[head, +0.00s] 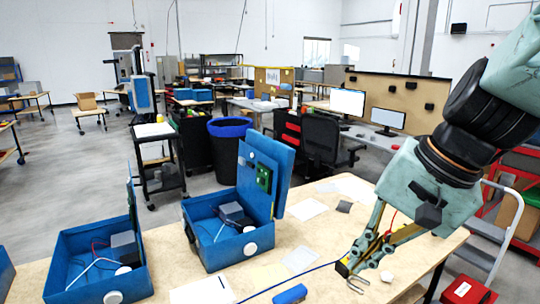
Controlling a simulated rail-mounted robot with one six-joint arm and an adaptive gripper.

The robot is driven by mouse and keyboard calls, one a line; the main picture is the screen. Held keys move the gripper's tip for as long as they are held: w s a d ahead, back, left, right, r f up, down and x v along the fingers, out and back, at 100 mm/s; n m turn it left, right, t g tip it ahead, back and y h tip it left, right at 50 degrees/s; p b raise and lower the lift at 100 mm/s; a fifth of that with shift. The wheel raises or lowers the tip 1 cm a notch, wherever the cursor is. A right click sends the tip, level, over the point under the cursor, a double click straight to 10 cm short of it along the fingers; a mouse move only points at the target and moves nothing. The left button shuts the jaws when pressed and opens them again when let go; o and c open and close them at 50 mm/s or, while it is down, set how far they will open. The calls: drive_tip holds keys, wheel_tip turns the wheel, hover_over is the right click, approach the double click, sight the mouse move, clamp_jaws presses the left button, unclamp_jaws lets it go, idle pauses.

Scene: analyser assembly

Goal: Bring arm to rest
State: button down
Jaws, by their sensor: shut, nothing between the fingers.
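My arm comes in from the upper right of the head view. My gripper (350,276) hangs over the right part of the wooden workbench (335,222), pointing down and left. Its fingers are shut and hold nothing I can see. Whether the fingertips touch the bench top cannot be told. Two blue analyser boxes stand open on the bench to the left of my gripper, the nearer-centre one (205,212) and the left one (130,284). Each holds grey and dark parts with wires. The centre box's raised lid carries a green board (263,178).
A blue marker-like block (290,294), white papers (305,208) and a small dark square (344,206) lie on the bench. A black chair (322,145) and a bin (226,150) stand behind the bench.

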drive_tip(key=s+d+r+n+h, duration=0.1)
drive_tip(key=s+d+r+n, duration=0.1)
drive_tip(key=s, duration=0.6)
drive_tip(key=s+d+r+n+t+h, duration=0.1)
drive_tip(key=s+n, duration=0.3)
drive_tip(key=s, duration=0.5)
drive_tip(key=shift+d+r+n+h, duration=0.3)
drive_tip(key=shift+d+r+h, duration=0.2)
drive_tip(key=shift+h, duration=0.2)
